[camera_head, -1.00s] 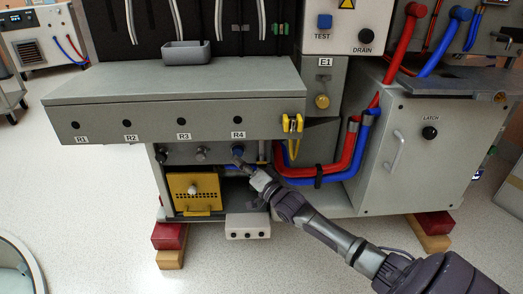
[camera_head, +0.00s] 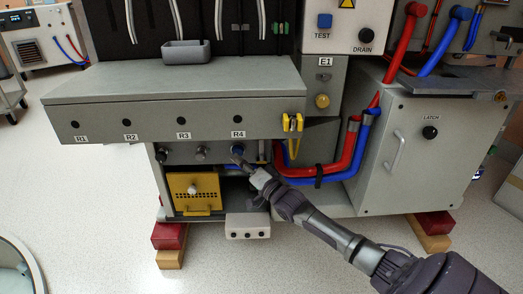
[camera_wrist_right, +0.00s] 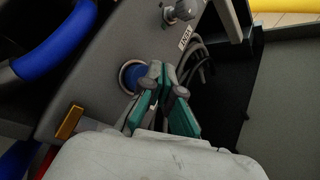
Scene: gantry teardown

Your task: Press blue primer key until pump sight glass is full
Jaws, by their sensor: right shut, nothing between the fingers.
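The blue primer key (camera_head: 237,149) is a round blue button on the grey panel under the R4 end of the shelf. In the right wrist view the blue key (camera_wrist_right: 132,77) sits in a ring, its right side covered by a fingertip. My right gripper (camera_head: 238,160) is shut and empty, its tips at the lower edge of the key. The shut tips also show in the right wrist view (camera_wrist_right: 160,76); I cannot tell whether they touch the key. I cannot make out the pump sight glass. My left gripper is not in view.
A grey knob (camera_head: 201,154) is left of the key, above a yellow panel (camera_head: 194,192). A white box (camera_head: 247,226) is below. Red hoses (camera_head: 343,160) and blue hoses (camera_head: 362,160) run close on the right. The grey shelf (camera_head: 170,85) overhangs the key.

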